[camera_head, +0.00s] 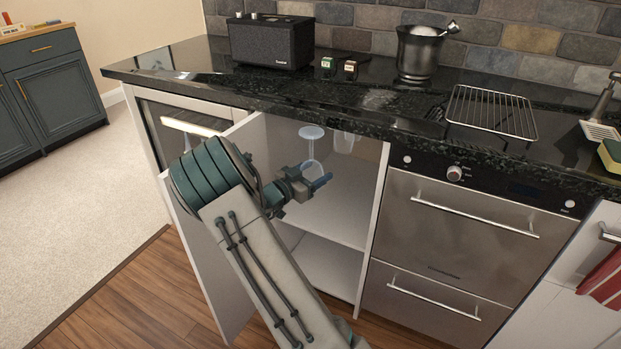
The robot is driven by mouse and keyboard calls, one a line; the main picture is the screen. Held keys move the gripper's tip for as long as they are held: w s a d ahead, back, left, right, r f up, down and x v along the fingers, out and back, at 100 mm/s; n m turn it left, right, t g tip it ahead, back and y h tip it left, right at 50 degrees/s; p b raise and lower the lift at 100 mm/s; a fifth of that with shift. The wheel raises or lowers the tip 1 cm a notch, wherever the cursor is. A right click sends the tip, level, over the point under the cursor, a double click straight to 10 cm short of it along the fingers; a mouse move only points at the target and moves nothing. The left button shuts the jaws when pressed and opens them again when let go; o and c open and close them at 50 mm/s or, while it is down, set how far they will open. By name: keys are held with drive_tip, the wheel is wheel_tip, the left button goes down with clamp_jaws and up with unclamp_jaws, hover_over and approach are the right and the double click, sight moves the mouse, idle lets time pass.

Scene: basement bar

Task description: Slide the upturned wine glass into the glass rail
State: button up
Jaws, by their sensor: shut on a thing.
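The upturned wine glass (311,150) is clear, with its round foot at the top and its bowl low. The foot is just below the counter's underside. A second pale glass shape (344,142) is to the right of the foot, high in the cabinet, apart from the held glass. The glass rail itself cannot be made out; the counter's front edge hides the cabinet's top.
The open cabinet door (217,270) is at the left of the opening, behind my arm. A shelf (335,220) lies below the glass. A steel oven (470,235) stands to the right. The black counter (370,99) overhangs, carrying a radio (270,42), ice bucket (420,52) and wire rack (490,113).

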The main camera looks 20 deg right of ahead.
drive_tip(key=w+d, duration=0.9)
drive_tip(key=d, duration=0.3)
drive_tip(key=shift+w+b, duration=0.15)
drive_tip(key=shift+b, duration=0.3)
idle(0.8)
drive_tip(key=shift+f, duration=0.35)
idle(0.4)
drive_tip(key=o, duration=0.9)
drive_tip(key=shift+a, duration=0.1)
